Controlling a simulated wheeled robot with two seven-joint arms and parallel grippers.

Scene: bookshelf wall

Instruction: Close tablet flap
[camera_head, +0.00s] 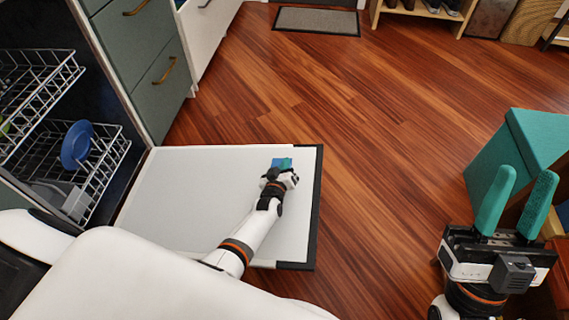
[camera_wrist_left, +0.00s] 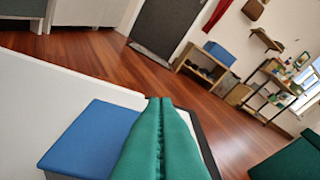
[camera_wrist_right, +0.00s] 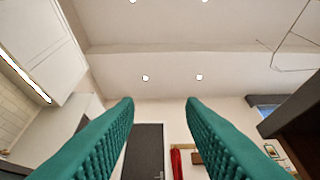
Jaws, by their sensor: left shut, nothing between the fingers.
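The tablet flap (camera_head: 278,163) is a small blue piece on the inner face of the lowered white dishwasher door (camera_head: 185,185), near its outer edge. In the left wrist view the flap (camera_wrist_left: 92,140) looks like a blue panel standing up from the door; its exact angle is hard to tell. My left gripper (camera_head: 286,162) reaches over the door with its teal fingers shut and empty (camera_wrist_left: 160,100). The fingers are right beside the flap and partly cover it; I cannot tell whether they touch. My right gripper (camera_head: 520,178) is open and empty, away from the door, fingers (camera_wrist_right: 160,102) pointing up.
A teal box (camera_head: 530,140) is at right near my right gripper. The wooden floor (camera_head: 370,130) between is clear.

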